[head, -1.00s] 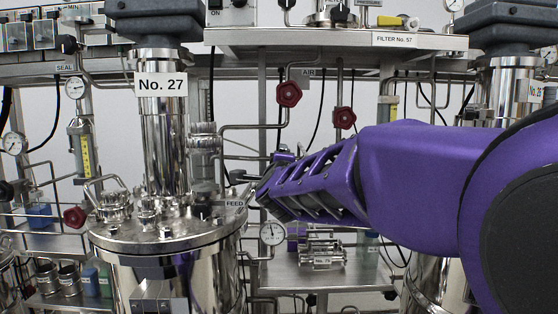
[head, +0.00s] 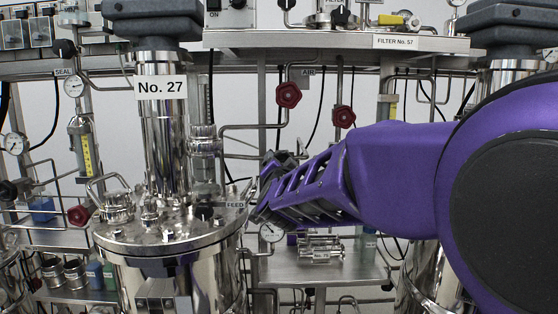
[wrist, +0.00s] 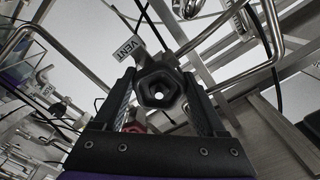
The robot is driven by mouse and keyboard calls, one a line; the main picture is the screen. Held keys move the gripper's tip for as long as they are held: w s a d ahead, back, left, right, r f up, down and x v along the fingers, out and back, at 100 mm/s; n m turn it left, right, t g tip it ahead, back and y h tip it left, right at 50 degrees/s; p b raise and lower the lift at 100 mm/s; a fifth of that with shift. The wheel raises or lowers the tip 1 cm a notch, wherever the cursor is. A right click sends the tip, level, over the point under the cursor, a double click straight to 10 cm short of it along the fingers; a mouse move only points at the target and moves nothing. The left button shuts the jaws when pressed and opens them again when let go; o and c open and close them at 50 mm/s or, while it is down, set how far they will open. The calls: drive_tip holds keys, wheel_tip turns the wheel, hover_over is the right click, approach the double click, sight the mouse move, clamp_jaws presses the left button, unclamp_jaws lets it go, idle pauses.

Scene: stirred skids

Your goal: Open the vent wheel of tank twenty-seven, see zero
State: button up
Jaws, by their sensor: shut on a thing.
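Tank twenty-seven (head: 165,238) is a shiny steel vessel at the left of the head view, with a "No. 27" plate (head: 161,87) on its column. In the head view my gripper (head: 268,190) is right of the tank lid, and the wheel is hard to make out there. A round gauge (head: 271,231) below it is partly covered; its reading is too small to tell.
Red wheels (head: 288,95) (head: 344,117) stand on pipes behind my arm. A "FEED" tag (head: 236,205) is close to my gripper. Bent steel pipes (wrist: 273,30) surround the wheel in the wrist view. A shelf (head: 310,268) lies behind and below my arm.

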drive_tip(key=n+p, duration=0.3)
drive_tip(key=n, duration=0.4)
drive_tip(key=shift+d, duration=0.1)
drive_tip(key=n+p, duration=0.2)
drive_tip(key=n, duration=0.4)
drive_tip(key=shift+d+n, duration=0.15)
drive_tip(key=shift+n, duration=0.15)
idle(0.3)
drive_tip(key=o, duration=1.3)
drive_tip(key=shift+f, duration=0.1)
